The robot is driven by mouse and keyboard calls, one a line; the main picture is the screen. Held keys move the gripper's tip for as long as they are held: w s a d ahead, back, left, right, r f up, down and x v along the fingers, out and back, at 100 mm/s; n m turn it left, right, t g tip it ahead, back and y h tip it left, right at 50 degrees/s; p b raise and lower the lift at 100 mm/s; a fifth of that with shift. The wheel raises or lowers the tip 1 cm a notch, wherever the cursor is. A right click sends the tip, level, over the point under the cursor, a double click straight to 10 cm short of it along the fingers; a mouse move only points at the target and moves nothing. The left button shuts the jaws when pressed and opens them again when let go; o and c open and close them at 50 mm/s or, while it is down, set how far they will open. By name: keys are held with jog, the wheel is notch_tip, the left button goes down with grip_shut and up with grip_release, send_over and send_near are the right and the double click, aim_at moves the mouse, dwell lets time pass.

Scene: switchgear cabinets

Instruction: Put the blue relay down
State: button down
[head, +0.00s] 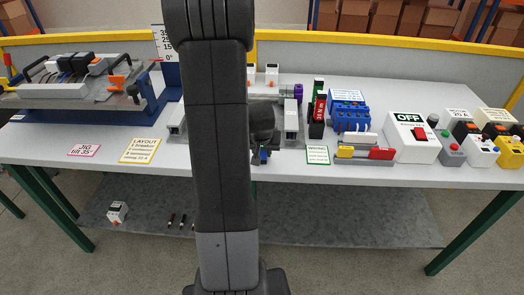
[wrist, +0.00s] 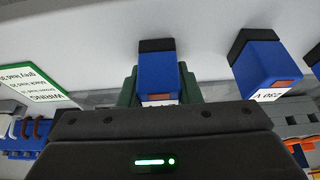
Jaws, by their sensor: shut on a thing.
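In the wrist view a blue relay (wrist: 157,72) with a black end sits between the dark green fingers of my gripper (wrist: 158,88). The gripper is shut on it. A white label shows partly at its lower edge, where the gripper body hides the rest. A second blue block (wrist: 263,66) with a black end, an orange patch and a white label stands apart to the right. In the head view my arm hides most of the gripper; a small blue part (head: 263,155) shows beside the arm near the table's front edge. I cannot tell whether the held relay touches the table.
The white WIRING card (head: 317,155) with a green border lies right of the arm. Behind it stand a blue rack (head: 348,110) and red and green blocks. An OFF box (head: 413,137) is farther right. The tilted jig (head: 75,92) fills the left. A lower shelf (head: 330,220) holds small parts.

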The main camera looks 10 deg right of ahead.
jog(key=shift+f, duration=0.1)
jog(key=c, duration=1.1)
grip_release()
jog(key=shift+o, duration=0.2)
jog(key=shift+r, duration=0.3)
jog(key=v, duration=1.1)
jog(key=shift+s+r, duration=0.3)
jog(key=shift+a, duration=0.1)
